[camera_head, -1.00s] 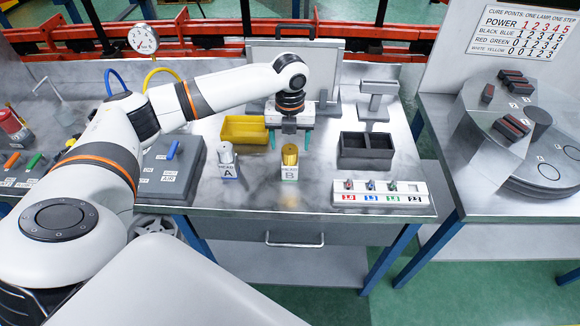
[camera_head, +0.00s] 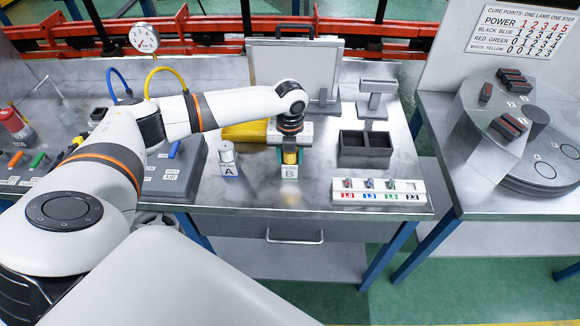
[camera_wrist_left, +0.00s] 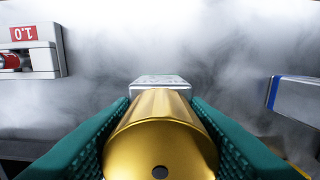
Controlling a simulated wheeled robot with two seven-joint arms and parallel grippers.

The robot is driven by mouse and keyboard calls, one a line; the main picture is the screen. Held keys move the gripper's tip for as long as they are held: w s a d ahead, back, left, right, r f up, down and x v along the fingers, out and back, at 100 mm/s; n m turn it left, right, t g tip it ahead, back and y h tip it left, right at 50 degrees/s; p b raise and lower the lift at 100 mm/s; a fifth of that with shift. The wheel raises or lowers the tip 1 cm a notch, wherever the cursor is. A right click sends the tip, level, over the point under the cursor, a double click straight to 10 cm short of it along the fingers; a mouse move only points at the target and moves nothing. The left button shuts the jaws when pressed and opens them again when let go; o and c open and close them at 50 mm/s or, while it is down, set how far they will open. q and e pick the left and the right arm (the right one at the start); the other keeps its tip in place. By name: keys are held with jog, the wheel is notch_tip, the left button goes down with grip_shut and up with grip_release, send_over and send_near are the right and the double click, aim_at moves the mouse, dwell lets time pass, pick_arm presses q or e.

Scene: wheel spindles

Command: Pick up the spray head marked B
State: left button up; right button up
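The gold spray head marked B (camera_head: 290,158) sits on its small white block labelled B (camera_head: 289,173) near the front middle of the bench. My left gripper (camera_head: 290,156) is over it, with a green finger on each side of the gold body. In the left wrist view the gold head (camera_wrist_left: 160,135) fills the space between the fingers, and both finger pads appear to touch it. The head still appears to be at its block. The silver spray head marked A (camera_head: 227,153) stands to the left on its own block. My right gripper is not in view.
A yellow bin (camera_head: 245,132) is behind, partly hidden by my arm. A dark two-part tray (camera_head: 366,150) and a white rack of small numbered parts (camera_head: 380,191) are to the right. Bare bench lies between heads A and B.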

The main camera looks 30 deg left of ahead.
pick_arm(q)
grip_shut()
jog(key=shift+w+r, duration=0.1)
